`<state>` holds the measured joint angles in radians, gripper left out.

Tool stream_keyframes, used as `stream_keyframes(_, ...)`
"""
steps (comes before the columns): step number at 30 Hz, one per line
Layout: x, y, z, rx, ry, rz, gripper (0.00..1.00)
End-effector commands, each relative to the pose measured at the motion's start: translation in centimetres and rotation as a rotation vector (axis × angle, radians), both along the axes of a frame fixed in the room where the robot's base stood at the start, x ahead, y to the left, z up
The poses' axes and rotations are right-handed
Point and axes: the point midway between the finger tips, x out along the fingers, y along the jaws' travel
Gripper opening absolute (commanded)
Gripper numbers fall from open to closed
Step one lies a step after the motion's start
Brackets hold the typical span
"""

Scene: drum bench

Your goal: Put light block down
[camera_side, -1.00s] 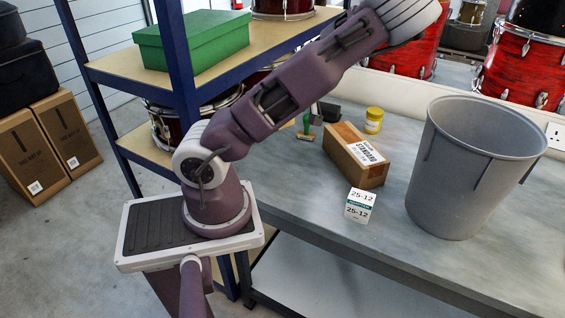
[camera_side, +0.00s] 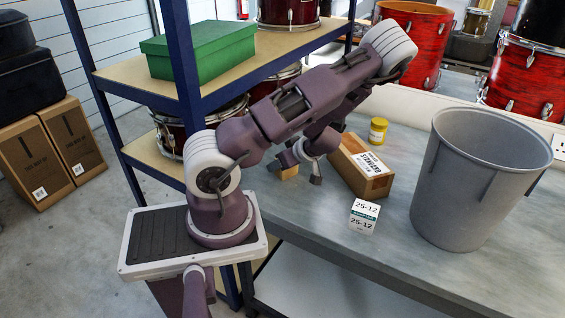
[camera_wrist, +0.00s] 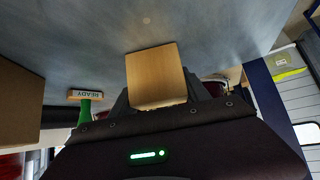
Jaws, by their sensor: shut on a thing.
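The light block (camera_wrist: 157,72) is a pale wooden block, held between my gripper's fingers in the wrist view. In the side view a small part of the block (camera_side: 289,173) shows below my gripper (camera_side: 302,169), low over the left part of the grey bench (camera_side: 325,222). My gripper is shut on it. I cannot tell whether the block's underside touches the bench; part of the block is hidden by the fingers.
A cardboard box marked STANDARD (camera_side: 375,187) stands just right of my gripper. A white 25-12 cube (camera_side: 363,217), a yellow jar (camera_side: 378,131) and a big grey bin (camera_side: 465,190) are further right. A green-handled READY stamp (camera_wrist: 85,105) shows nearby in the wrist view.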

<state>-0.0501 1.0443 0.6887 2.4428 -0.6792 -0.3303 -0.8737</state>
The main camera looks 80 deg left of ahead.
Motion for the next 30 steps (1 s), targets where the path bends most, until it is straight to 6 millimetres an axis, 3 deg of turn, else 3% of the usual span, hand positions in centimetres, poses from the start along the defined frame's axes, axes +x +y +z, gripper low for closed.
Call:
stream_keyframes(1,0.0,0.0,-0.1,0.000,0.000,0.000,0.12)
stream_keyframes(2,0.0,0.0,-0.1,0.000,0.000,0.000,0.56)
stream_keyframes(5,0.0,0.0,-0.1,0.000,0.000,0.000,0.76)
stream_keyframes(17,0.3,-0.4,0.5,0.002,-0.001,-0.003,0.76)
stream_keyframes(30,2.5,-5.8,6.3,0.004,0.002,-0.007,0.76)
